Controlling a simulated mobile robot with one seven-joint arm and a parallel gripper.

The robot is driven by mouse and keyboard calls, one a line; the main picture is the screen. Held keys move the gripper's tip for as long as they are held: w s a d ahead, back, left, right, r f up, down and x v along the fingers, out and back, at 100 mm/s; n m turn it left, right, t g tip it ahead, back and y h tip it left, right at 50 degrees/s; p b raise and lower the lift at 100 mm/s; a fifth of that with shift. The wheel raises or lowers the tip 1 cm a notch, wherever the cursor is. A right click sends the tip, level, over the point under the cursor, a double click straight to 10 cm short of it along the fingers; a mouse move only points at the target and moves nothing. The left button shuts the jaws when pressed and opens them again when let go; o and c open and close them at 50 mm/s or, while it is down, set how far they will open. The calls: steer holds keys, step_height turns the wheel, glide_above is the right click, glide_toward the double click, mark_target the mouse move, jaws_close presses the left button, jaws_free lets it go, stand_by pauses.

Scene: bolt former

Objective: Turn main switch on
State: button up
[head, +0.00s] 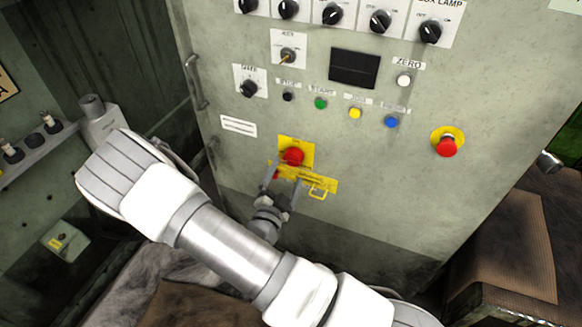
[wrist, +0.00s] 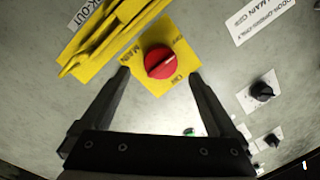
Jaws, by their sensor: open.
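The main switch (head: 293,156) is a red rotary knob on a yellow plate, low on the grey control panel. My gripper (head: 284,182) is just below the knob in the head view. In the wrist view my gripper (wrist: 159,75) is open and empty, with one finger on each side of the yellow plate. The knob shows between and slightly beyond the fingertips. I cannot tell whether they touch the panel.
A yellow lock-out bar (head: 318,182) with a handle sits right below the switch, close to one fingertip. A red emergency stop (head: 447,146) is farther right. Black knobs (head: 331,14), coloured buttons (head: 355,113) and a dark display (head: 353,68) are above. A metal handle (head: 196,82) is on the left.

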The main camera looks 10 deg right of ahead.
mark_target(292, 163)
steer(key=shift+b+x, duration=0.4)
steer(key=shift+x, duration=1.9)
steer(key=shift+c, duration=0.2)
steer(key=c, duration=1.3)
